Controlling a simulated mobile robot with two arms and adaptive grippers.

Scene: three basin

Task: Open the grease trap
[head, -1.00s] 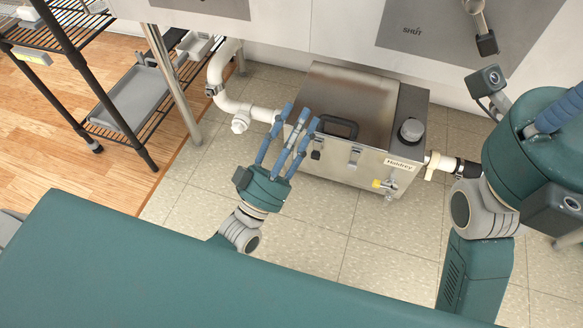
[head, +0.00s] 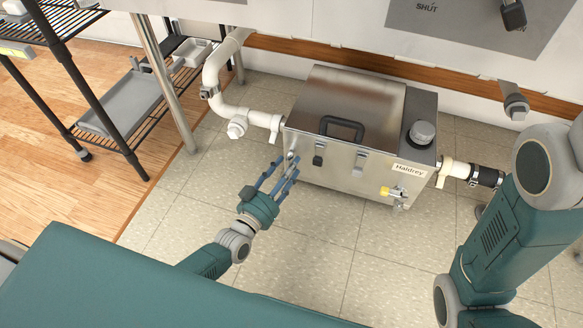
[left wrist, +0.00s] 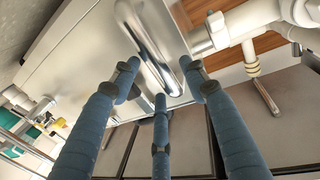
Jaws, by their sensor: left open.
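The grease trap (head: 345,108) is a steel box on the tiled floor with its lid down. A black handle (head: 342,128) lies on the lid. A small black-topped latch (head: 318,160) and a steel latch (head: 359,163) are on the front face. My left gripper (head: 288,170) has its blue fingers spread at the trap's front left corner. In the left wrist view, the open fingers (left wrist: 160,95) surround the near end of a shiny rounded metal part (left wrist: 150,45); I cannot tell whether they touch it. My right gripper is out of view.
White pipe (head: 212,85) joins the trap's left side. A yellow-handled valve (head: 393,192) sticks out at the front right, and a round cap (head: 422,132) is on top. A wire shelf (head: 100,125) stands left. The floor in front is clear.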

